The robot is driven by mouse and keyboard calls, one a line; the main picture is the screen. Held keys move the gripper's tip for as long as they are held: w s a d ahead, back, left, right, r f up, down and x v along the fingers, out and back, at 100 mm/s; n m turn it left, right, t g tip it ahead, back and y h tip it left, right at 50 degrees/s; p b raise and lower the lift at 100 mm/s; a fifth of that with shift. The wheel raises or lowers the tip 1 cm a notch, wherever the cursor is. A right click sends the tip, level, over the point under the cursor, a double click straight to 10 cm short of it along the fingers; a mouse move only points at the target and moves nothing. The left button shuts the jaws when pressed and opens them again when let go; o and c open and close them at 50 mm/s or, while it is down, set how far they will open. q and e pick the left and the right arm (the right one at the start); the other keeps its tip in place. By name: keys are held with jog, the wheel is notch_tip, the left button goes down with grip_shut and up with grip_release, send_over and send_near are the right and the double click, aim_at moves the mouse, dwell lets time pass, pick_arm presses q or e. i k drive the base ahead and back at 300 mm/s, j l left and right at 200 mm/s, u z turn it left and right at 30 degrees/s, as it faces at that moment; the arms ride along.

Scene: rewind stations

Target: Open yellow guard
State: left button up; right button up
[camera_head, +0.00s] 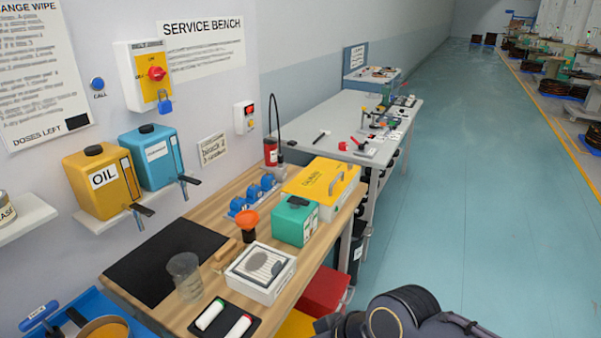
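A yellow panel with a grey handle and dark lettering (318,178) lies on top of a pale box at the far right end of the wooden bench. It looks closed. It is the most guard-like yellow thing here, but I cannot read its label for sure. A dark arm link of mine shows at the bottom right edge, well in front of the bench. Neither of my grippers is in view.
The wooden bench (190,215) also holds a teal box (295,222), a white box with a round grille (260,272), an orange funnel (247,222) and a clear beaker (184,277). A grey table (330,108) stands beyond. The blue-green floor (450,200) at right is clear.

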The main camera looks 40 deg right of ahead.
aim_at(324, 180)
jog(key=i+l+u, duration=0.15)
jog(key=l, duration=0.7)
jog(key=i+l+u, duration=0.15)
jog(key=l, duration=0.7)
jog(key=i+l+u, duration=0.15)
jog(key=l, duration=0.75)
jog(key=l+u, duration=0.15)
jog(key=l, duration=0.7)
jog(key=i, duration=0.05)
